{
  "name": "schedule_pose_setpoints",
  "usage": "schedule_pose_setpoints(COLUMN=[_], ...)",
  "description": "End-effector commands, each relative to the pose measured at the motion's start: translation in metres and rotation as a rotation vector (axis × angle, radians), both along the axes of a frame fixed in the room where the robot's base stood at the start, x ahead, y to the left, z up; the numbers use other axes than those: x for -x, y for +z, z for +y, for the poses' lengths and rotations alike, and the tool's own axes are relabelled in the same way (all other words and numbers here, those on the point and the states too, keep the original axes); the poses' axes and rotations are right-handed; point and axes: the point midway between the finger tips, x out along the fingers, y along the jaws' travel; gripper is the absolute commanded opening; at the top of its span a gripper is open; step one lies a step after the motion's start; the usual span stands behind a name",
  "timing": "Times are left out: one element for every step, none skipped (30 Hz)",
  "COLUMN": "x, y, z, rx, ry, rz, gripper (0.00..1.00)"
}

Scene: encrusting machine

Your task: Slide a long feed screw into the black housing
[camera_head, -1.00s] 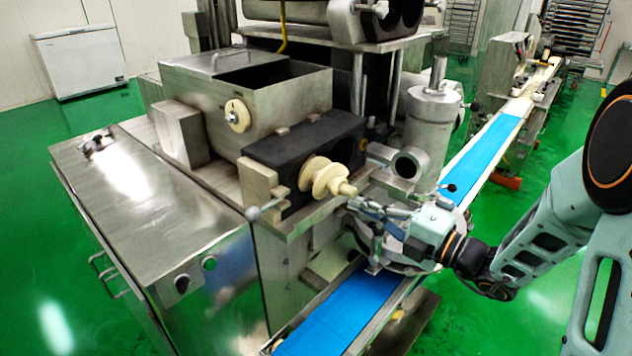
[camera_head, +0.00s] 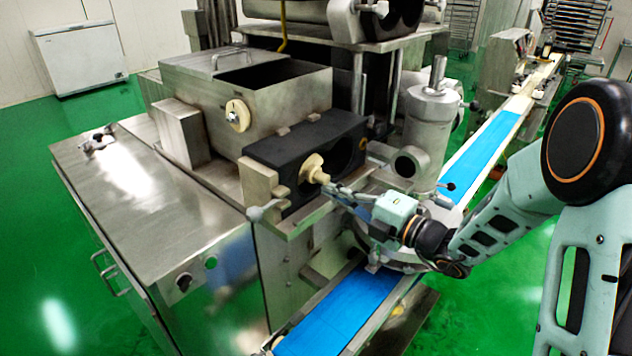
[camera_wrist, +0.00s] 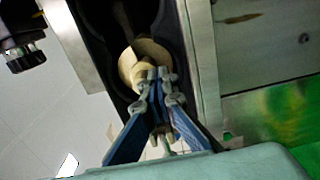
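The cream feed screw (camera_head: 314,168) lies mostly inside the black housing (camera_head: 290,150). In the wrist view the pale screw end (camera_wrist: 132,68) is in front of my fingertips, inside the dark bore of the housing (camera_wrist: 178,75). My gripper (camera_head: 328,188) is at the screw's outer end, and its blue-grey fingers come together at the tips in the wrist view (camera_wrist: 157,76). The fingertips appear to touch the screw end. No part of the screw shows clearly between them.
A second bore in the housing, right of the screw, is open and dark. A steel ledge (camera_head: 305,222) with a clamp knob (camera_head: 262,212) lies below. A steel cylinder (camera_head: 432,125) stands to the right. A blue conveyor belt (camera_head: 345,305) runs beneath my arm.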

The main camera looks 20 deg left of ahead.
Motion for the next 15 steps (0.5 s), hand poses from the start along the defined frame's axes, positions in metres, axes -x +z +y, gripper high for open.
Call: schedule_pose_setpoints(x=[-0.001,-0.001,-0.002,-0.003,-0.004,-0.005,-0.006,-0.006,-0.007,-0.008,-0.009,-0.010,-0.010,-0.011,-0.012], y=[0.001,0.001,0.001,0.001,0.001,0.001,0.001,0.001,0.001,0.001,0.001,0.001,0.001,0.001,0.001], z=[0.004,0.006,0.009,0.010,0.012,0.015,0.017,0.019,0.022,0.024,0.026,0.028,0.030,0.032,0.035], rx=[-0.002,-0.002,-0.001,-0.001,-0.001,-0.001,-0.002,-0.002,-0.002,-0.002,-0.001,-0.001,-0.001,-0.001,-0.002], ry=[0.002,0.003,0.002,0.002,0.002,0.001,0.001,0.001,0.002,0.002,0.002,0.002,0.002,0.002,0.002], rz=[-0.001,-0.001,0.000,0.000,0.000,0.000,-0.001,-0.001,0.000,0.000,0.001,0.000,0.000,0.000,-0.001], gripper=[0.00,0.00,0.00,0.00,0.00,0.00,0.00,0.00,0.00,0.00,0.00,0.00,0.00,0.00,0.00])
